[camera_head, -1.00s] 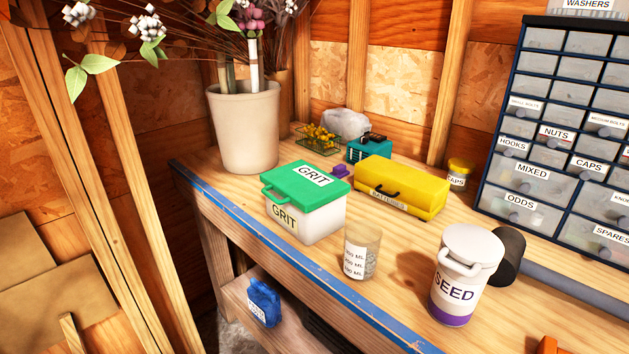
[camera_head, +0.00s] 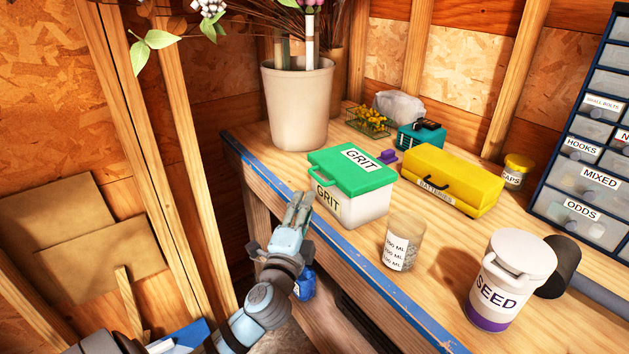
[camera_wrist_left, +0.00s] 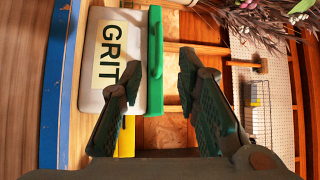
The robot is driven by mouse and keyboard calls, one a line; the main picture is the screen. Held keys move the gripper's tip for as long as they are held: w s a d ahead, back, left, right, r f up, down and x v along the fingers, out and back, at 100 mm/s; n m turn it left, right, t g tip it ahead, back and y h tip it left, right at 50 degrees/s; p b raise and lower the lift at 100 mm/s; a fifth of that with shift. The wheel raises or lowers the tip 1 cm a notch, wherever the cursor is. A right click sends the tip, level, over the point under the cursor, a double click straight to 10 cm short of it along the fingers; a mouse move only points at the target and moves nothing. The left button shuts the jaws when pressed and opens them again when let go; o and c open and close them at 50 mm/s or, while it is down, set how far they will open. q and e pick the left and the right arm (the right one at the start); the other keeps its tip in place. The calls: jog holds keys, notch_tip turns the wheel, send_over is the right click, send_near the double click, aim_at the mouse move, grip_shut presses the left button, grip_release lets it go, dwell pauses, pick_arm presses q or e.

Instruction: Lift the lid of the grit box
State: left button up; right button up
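The grit box (camera_head: 362,209) is a white box with a GRIT label on the workbench, near its blue front edge. Its green lid (camera_head: 377,175) is shut, with a green handle (camera_head: 321,196) on the front side. My left gripper (camera_head: 300,207) is just left of the box, in front of the handle. In the left wrist view the box (camera_wrist_left: 111,62) appears turned sideways. The handle (camera_wrist_left: 155,43) shows beyond the open, empty fingers (camera_wrist_left: 160,88), roughly between their lines. Contact cannot be told. My right gripper is not in view.
A glass beaker (camera_head: 402,248) of grit stands right of the box, with a white SEED canister (camera_head: 510,278) farther right. A yellow batteries case (camera_head: 452,181) lies behind. A large plant pot (camera_head: 298,108) stands at the back left. The blue bench edge (camera_head: 385,308) runs in front.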

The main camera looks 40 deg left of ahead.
aim_at(344, 169)
pick_arm(q)
jog(key=x, duration=0.9)
jog(key=shift+w, duration=0.25)
jog(key=shift+a+f, duration=0.1)
grip_shut()
